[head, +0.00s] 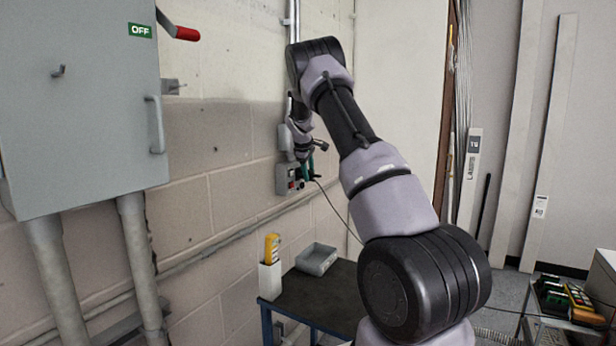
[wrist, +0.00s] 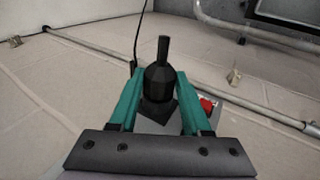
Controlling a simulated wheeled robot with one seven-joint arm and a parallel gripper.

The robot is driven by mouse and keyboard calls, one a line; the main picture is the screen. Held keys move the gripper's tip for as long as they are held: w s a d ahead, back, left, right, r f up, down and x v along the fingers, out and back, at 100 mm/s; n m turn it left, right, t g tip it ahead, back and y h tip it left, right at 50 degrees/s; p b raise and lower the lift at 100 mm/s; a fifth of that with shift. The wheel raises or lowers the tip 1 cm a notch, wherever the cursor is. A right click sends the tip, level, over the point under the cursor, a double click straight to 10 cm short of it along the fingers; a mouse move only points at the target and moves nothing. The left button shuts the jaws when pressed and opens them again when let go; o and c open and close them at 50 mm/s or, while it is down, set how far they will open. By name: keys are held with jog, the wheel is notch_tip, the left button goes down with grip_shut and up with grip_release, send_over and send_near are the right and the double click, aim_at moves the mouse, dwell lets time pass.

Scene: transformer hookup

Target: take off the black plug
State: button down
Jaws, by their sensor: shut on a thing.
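In the wrist view, the black plug (wrist: 159,80) sits between the two green fingers of my gripper (wrist: 160,88). The fingers are shut on its body. A black stem points up from the plug. In the head view, my gripper (head: 307,170) is at the small grey wall box (head: 285,183), with green fingers showing at its right side. A red part (wrist: 207,105) shows just right of the fingers in the wrist view. The plug's lower end is hidden, so I cannot tell whether it is seated in the box.
A dark table (head: 318,300) below holds a grey tray (head: 316,259) and a yellow device in a white holder (head: 270,281). A grey cabinet (head: 75,110) with an OFF sign and a red-handled lever (head: 187,34) is at left. A thin cable (head: 338,212) hangs from the box area.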

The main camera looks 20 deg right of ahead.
jog(key=shift+s+d, duration=0.1)
jog(key=shift+s+d, duration=0.3)
jog(key=shift+s, duration=0.05)
jog(key=shift+s+d, duration=0.65)
jog(key=shift+s, duration=0.25)
dwell(0.3)
jog(key=s+d, duration=0.1)
jog(key=s, duration=0.1)
jog(key=s+d, duration=0.2)
dwell(0.5)
dwell(0.4)
